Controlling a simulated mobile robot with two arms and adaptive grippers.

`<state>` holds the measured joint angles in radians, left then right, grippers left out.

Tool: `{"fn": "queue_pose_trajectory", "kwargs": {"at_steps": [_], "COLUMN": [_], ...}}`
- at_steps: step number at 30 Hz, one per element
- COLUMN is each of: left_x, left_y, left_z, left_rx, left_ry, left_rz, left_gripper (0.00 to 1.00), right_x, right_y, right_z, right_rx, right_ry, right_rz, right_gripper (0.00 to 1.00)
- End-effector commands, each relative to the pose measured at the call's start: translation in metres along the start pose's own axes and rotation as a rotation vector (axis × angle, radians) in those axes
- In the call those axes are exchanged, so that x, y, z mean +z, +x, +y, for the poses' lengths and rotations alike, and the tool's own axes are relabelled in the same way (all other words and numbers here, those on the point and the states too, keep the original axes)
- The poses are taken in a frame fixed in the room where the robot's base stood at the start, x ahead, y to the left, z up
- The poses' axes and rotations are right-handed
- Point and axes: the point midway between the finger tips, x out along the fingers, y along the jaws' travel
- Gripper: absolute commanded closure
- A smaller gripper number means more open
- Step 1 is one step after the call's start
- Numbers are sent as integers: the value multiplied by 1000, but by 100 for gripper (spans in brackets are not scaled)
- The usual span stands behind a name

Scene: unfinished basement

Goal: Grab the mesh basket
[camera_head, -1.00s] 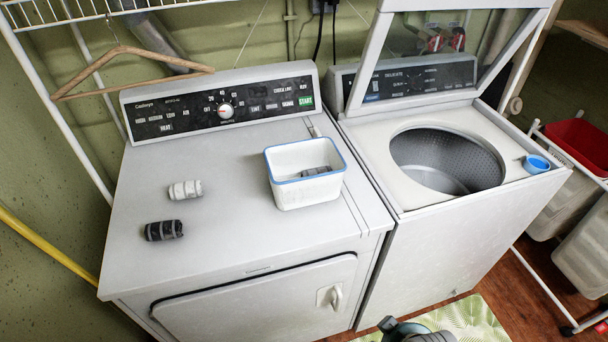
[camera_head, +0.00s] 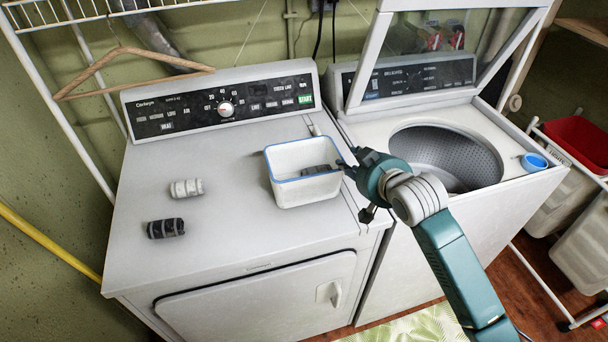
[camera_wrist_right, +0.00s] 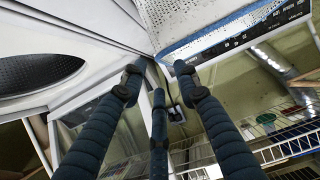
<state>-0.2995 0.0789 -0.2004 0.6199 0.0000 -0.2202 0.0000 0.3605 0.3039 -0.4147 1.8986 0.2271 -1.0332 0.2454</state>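The mesh basket (camera_head: 303,192) is a small white bin with a blue rim, upright on the dryer top. A dark rolled cloth (camera_head: 318,169) lies inside it. In the right wrist view the speckled, perforated wall and blue rim of the basket (camera_wrist_right: 205,25) fill the top middle. My right gripper (camera_head: 348,168) is at the basket's right side, close to its rim; I cannot tell if it touches. In the right wrist view my right gripper's fingers (camera_wrist_right: 158,75) are spread with nothing between them. My left gripper is in neither view.
A white roll (camera_head: 186,188) and a dark roll (camera_head: 165,228) lie on the dryer (camera_head: 240,240) left of the basket. The washer (camera_head: 440,235) at right has its lid up and a blue cup (camera_head: 534,162) on its edge. A wooden hanger (camera_head: 130,52) hangs at upper left.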

Motion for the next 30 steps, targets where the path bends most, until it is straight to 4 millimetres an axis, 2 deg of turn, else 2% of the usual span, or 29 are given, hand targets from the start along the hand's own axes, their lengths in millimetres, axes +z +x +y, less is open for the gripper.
{"fn": "queue_pose_trajectory", "kwargs": {"at_steps": [3,11,17,21,30], "left_x": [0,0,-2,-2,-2], "left_y": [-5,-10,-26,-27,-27], "left_z": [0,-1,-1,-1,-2], "left_rx": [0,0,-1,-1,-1], "left_ry": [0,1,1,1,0], "left_rz": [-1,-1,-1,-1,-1], "left_gripper": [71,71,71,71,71], "right_x": [-2,-2,-4,-2,0], "right_y": [18,36,60,76,83], "right_z": [0,-1,-3,-2,-2], "right_rx": [0,-1,-1,0,-1], "right_ry": [0,1,0,0,-1], "right_rz": [-1,-1,-3,-2,0], "right_gripper": [69,69,69,69,69]}}
